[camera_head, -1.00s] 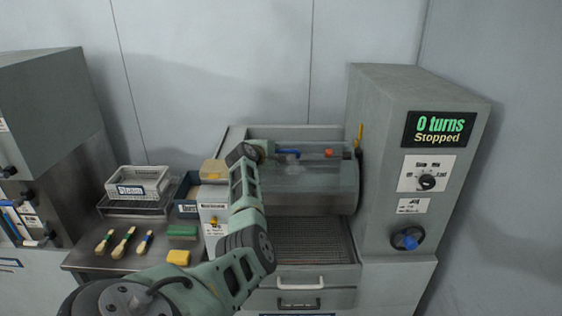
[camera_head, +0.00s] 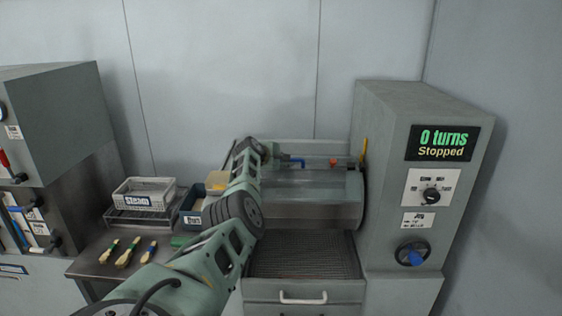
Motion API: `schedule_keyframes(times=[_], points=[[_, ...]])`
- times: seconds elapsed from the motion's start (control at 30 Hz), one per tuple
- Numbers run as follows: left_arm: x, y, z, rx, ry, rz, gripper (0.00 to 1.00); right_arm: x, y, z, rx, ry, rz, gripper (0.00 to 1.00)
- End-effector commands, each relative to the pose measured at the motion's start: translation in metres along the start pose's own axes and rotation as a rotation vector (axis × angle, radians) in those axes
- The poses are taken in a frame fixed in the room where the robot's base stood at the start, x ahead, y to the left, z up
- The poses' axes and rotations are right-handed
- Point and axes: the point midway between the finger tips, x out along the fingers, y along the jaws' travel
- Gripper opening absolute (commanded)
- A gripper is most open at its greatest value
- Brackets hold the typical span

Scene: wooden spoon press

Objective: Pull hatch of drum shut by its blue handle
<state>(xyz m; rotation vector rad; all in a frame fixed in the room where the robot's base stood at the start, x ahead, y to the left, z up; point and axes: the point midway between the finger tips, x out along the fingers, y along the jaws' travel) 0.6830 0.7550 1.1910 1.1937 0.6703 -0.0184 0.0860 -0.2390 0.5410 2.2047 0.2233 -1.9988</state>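The grey drum (camera_head: 310,213) lies horizontally in the machine at the centre of the head view. Its top carries a lighter panel edge (camera_head: 312,181), which looks like the hatch. The blue handle (camera_head: 292,161) shows above that edge at the drum's upper left, as a short blue bar. My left arm crosses from the lower left, and its wrist end is beside the drum's left end. My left gripper (camera_head: 277,157) is small and dark just left of the blue handle. I cannot tell whether it touches the handle or how its fingers stand. My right gripper is out of view.
A control cabinet (camera_head: 400,110) reading "0 turns Stopped" stands right of the drum, with a blue knob (camera_head: 413,255). A grill tray (camera_head: 302,255) lies below the drum.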

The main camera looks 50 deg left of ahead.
Motion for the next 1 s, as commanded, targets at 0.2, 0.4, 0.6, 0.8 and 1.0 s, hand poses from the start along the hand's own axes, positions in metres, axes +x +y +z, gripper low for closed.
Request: schedule_keyframes(times=[0.2, 0.4, 0.6, 0.8, 1.0], points=[[-0.0017, 0.0081, -0.0005, -0.013, 0.002, 0.020, 0.00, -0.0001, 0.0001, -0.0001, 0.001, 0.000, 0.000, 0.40], [-0.0023, 0.0095, -0.0005, -0.013, 0.002, 0.022, 0.17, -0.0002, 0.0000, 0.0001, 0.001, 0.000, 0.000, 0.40], [-0.0018, 0.0073, -0.0007, -0.009, 0.002, 0.017, 0.31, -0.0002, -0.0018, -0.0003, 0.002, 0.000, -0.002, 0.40], [-0.0012, 0.0050, -0.0006, -0.005, 0.002, 0.012, 0.31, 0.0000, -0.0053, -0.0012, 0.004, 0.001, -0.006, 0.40], [-0.0026, 0.0045, -0.0012, -0.003, 0.004, 0.011, 0.31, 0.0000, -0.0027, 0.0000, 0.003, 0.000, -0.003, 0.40]])
